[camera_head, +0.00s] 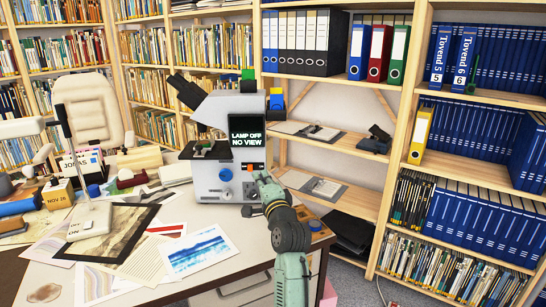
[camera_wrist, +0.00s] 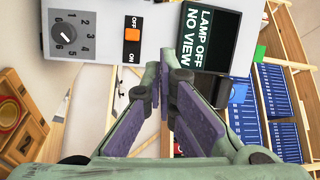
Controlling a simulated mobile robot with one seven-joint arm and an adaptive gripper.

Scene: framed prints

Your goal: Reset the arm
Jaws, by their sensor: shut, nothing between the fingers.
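My green arm reaches up from the bottom of the head view, and my gripper (camera_head: 262,178) is in front of the lower right of a grey microscope (camera_head: 218,150). In the wrist view my gripper (camera_wrist: 164,78) is shut, with nothing between its fingers. The microscope's panel (camera_wrist: 90,25) fills the top of that view, with a dial (camera_wrist: 65,34), an orange rocker switch (camera_wrist: 132,35) marked OFF and ON, and a dark screen (camera_wrist: 205,38) reading "LAMP OFF NO VIEW". The fingertips appear below and right of the switch; I cannot tell whether they touch the panel.
The desk holds prints (camera_head: 197,250), a dark-framed picture (camera_head: 108,232), a white lamp (camera_head: 90,215) and small items at the left. A wooden shelf (camera_head: 400,150) with binders stands behind on the right. An office chair (camera_head: 88,110) stands behind the desk.

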